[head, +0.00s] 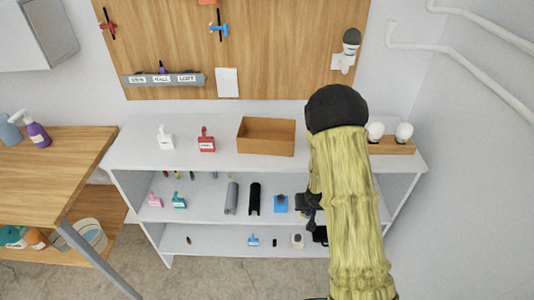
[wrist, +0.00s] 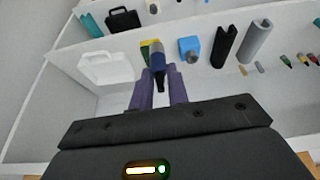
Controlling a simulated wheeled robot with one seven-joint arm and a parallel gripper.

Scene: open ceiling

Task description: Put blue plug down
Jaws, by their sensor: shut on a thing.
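My gripper (head: 312,206) is at the front of the middle shelf (head: 215,213), partly hidden by my arm in the head view. In the wrist view its purple fingers (wrist: 159,92) are shut on a small dark blue and black piece, which looks like the blue plug (wrist: 157,62). The plug's black end points toward my gripper. Whether it touches the shelf cannot be told. A bright blue block (head: 281,204) with a dark round top stands beside my gripper; it also shows in the wrist view (wrist: 188,48).
A black channel (head: 254,199) and a grey tube (head: 232,198) lie left of the blue block. A yellow-green thing (wrist: 147,45) is right behind the held plug. A white case (wrist: 107,68) and a black case (wrist: 123,19) are close by. The shelf board above limits height.

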